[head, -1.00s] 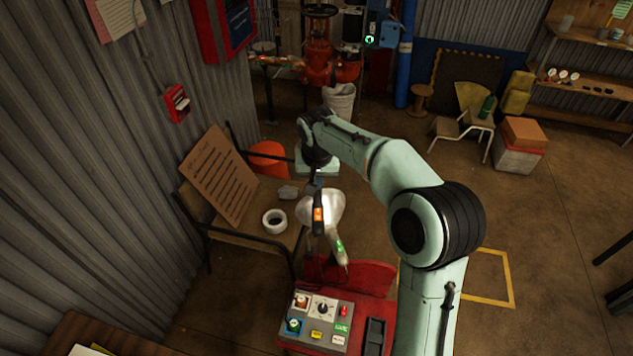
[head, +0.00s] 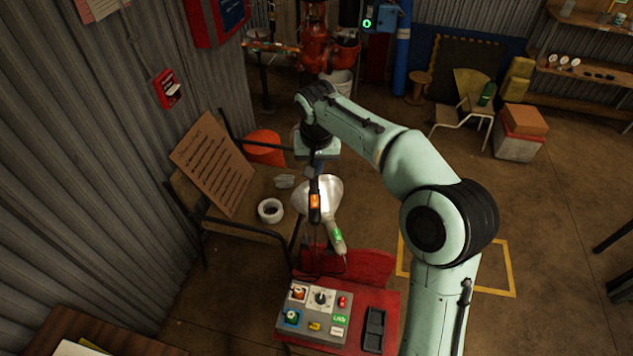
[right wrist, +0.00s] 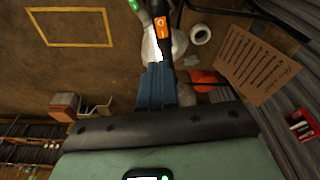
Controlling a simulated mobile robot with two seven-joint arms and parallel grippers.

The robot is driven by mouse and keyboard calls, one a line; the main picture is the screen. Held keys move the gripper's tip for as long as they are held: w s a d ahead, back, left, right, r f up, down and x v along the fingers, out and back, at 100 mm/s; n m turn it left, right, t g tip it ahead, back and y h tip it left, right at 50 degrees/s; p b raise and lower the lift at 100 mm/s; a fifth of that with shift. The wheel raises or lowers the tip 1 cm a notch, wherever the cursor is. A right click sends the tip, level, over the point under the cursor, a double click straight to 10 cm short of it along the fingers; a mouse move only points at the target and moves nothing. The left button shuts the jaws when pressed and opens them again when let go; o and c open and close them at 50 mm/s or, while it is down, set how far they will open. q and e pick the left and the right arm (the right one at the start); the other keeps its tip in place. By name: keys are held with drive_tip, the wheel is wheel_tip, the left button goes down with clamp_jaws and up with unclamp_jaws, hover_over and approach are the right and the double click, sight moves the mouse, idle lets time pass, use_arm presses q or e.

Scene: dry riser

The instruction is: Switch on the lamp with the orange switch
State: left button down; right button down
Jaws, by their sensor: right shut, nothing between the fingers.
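The orange switch (head: 315,201) sits on a slim black lamp body in the middle of the head view. It also shows in the right wrist view (right wrist: 161,27). Right beside it is a second lamp with a pale cone shade (head: 328,192) and a green switch (head: 338,237) on its handle. My right gripper (head: 317,172) is shut and empty, close to the upper end of the black lamp body. Its blue fingers show in the right wrist view (right wrist: 157,78), pointing toward that end. I cannot tell whether they touch it. My left gripper is not in view.
A red cart (head: 375,297) below carries a grey control box (head: 312,327) with several knobs and buttons. Behind the lamps, a bench (head: 262,192) holds a white roll (head: 270,210) and a leaning brown board (head: 212,160). A corrugated wall (head: 90,190) bounds the left. Open floor (head: 545,215) lies right.

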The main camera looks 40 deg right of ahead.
sight(316, 198)
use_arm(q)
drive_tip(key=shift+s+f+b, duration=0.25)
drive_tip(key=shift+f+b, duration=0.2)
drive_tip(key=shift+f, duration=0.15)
use_arm(e)
drive_tip(key=f, duration=0.4)
drive_tip(key=w+d+f, duration=0.1)
drive_tip(key=f, duration=0.4)
drive_tip(key=w+f, duration=0.1)
drive_tip(key=f, duration=0.3)
drive_tip(key=shift+d+f, duration=0.15)
drive_tip(key=shift+d, duration=0.1)
